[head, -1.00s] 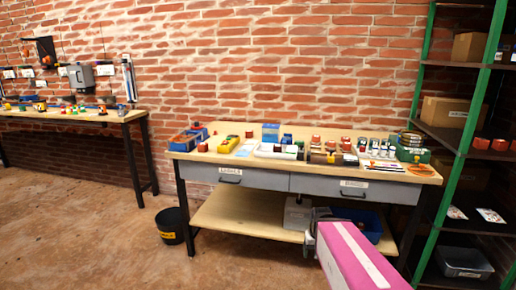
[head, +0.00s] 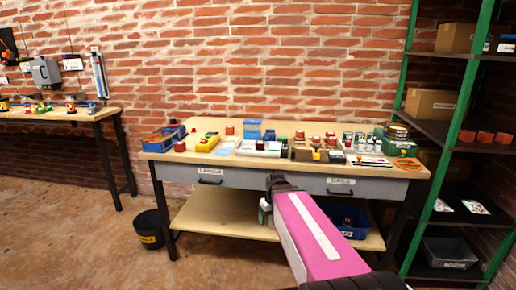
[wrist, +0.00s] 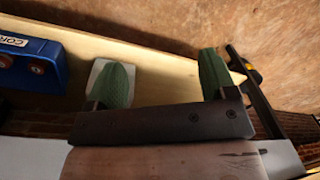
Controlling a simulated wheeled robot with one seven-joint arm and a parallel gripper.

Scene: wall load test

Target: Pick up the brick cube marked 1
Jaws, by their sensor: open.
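Several small brick-red cubes stand on the workbench top (head: 345,173) in the head view. One is at the left end (head: 180,146), one behind the yellow item (head: 230,130), and one by the white tray (head: 260,146). Their marks are too small to read, so I cannot tell which is marked 1.
The lower shelf (head: 215,213) carries a blue bin (head: 350,222); a labelled blue bin (wrist: 30,55) shows in the wrist view. A black bucket (head: 149,230) stands at the bench's left leg. A green-posted rack (head: 412,120) stands right, holding boxes and red cubes (head: 485,137). Floor at left is clear.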

